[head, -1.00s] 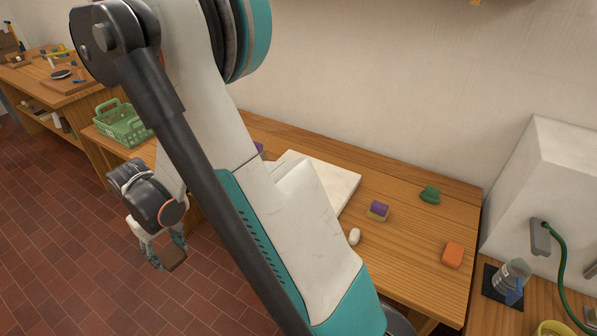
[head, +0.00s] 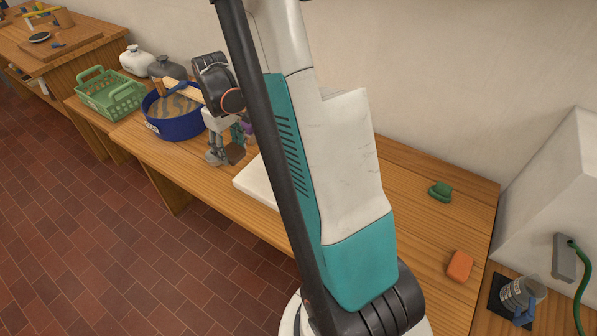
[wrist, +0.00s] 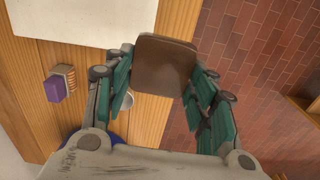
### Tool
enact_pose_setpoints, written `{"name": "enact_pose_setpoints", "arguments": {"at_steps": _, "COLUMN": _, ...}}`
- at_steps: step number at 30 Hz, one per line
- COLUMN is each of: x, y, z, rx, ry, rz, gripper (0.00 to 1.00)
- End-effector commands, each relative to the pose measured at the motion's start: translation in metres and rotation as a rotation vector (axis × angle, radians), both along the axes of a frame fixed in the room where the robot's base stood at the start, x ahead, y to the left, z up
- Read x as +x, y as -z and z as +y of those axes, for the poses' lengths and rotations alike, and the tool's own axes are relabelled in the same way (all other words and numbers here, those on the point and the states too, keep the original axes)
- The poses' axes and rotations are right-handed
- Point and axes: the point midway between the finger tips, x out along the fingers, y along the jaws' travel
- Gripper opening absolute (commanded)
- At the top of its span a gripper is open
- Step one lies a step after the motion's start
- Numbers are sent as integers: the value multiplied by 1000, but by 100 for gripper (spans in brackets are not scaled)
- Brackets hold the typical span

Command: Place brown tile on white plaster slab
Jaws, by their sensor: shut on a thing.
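My gripper (head: 226,154) is shut on the brown tile (head: 237,153), a small flat piece with rounded corners. In the wrist view the tile (wrist: 163,65) sits between the fingertips of my gripper (wrist: 160,78). The white plaster slab (head: 256,184) lies on the wooden table, mostly hidden behind my arm in the head view. In the wrist view the slab (wrist: 85,20) is at the upper left, apart from the tile. The tile is held above the table, near the slab's left end in the head view.
A blue tub (head: 176,122) and a green basket (head: 110,95) stand to the left of my gripper. A green item (head: 440,191) and an orange block (head: 460,266) lie at right.

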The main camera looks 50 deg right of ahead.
Motion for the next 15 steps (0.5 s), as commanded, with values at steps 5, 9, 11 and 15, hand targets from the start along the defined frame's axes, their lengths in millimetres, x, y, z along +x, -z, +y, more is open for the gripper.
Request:
{"name": "enact_pose_setpoints", "arguments": {"at_steps": 5, "x": -20, "y": -14, "z": -70, "rx": 0, "ry": -6, "rz": 0, "gripper": 24}}
{"name": "enact_pose_setpoints", "arguments": {"at_steps": 9, "x": -39, "y": -24, "z": -118, "rx": 0, "ry": -18, "rz": 0, "gripper": 24}}
{"name": "enact_pose_setpoints", "arguments": {"at_steps": 11, "x": -47, "y": -28, "z": -135, "rx": 0, "ry": -22, "rz": 0, "gripper": 24}}
{"name": "enact_pose_setpoints", "arguments": {"at_steps": 15, "x": -63, "y": -35, "z": -164, "rx": 1, "ry": -32, "rz": 0, "gripper": 24}}
